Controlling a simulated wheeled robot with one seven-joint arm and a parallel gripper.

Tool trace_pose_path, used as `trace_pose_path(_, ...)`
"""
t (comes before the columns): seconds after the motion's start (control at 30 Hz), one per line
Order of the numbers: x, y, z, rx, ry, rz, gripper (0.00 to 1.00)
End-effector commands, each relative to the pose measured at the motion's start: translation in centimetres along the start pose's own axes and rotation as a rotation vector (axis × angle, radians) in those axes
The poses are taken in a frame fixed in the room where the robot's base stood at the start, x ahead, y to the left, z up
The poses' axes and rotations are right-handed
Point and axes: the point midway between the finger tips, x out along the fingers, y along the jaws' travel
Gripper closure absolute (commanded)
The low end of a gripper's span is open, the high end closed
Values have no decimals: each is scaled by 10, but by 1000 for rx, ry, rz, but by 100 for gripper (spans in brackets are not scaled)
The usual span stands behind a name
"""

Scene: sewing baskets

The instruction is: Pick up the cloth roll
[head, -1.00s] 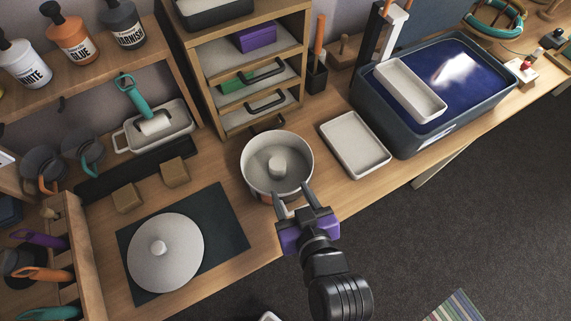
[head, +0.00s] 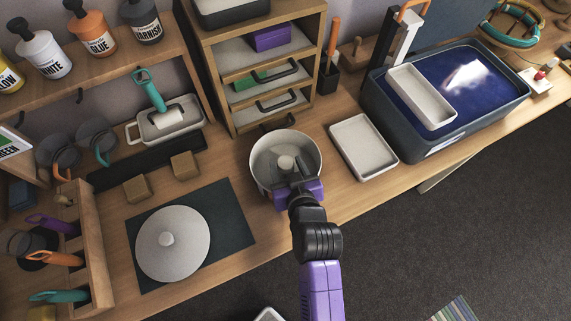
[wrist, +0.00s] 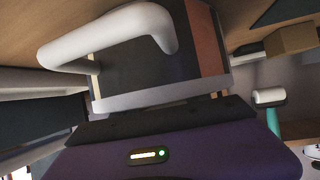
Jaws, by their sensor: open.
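A pale, short upright cylinder (head: 286,163) stands inside a round grey pot (head: 259,172) near the table's front edge. It is the most likely cloth roll, but I cannot tell for certain. My gripper (head: 297,181) is open at the near side of the pot, with its fingers over the pot's inside, close to the cylinder. My gripper's purple body hides the pot's near rim. I cannot tell whether the fingers touch the cylinder.
A round lid (head: 190,256) lies on a dark mat (head: 237,232) at left. A shallow white tray (head: 383,170) lies right of the pot, beside a large blue-filled tub (head: 480,137). A drawer unit (head: 322,62) stands behind. Wooden blocks (head: 185,165) sit to the left.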

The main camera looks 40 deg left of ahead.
Motion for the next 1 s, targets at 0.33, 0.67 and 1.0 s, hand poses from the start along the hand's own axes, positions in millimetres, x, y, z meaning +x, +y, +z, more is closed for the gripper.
trace_pose_path(0.33, 2, 0, 0, 0, 1, 0, 64)
trace_pose_path(0.67, 2, 0, 0, 0, 1, 0, 100)
trace_pose_path(1.0, -6, 0, -16, 1, 4, 0, 100)
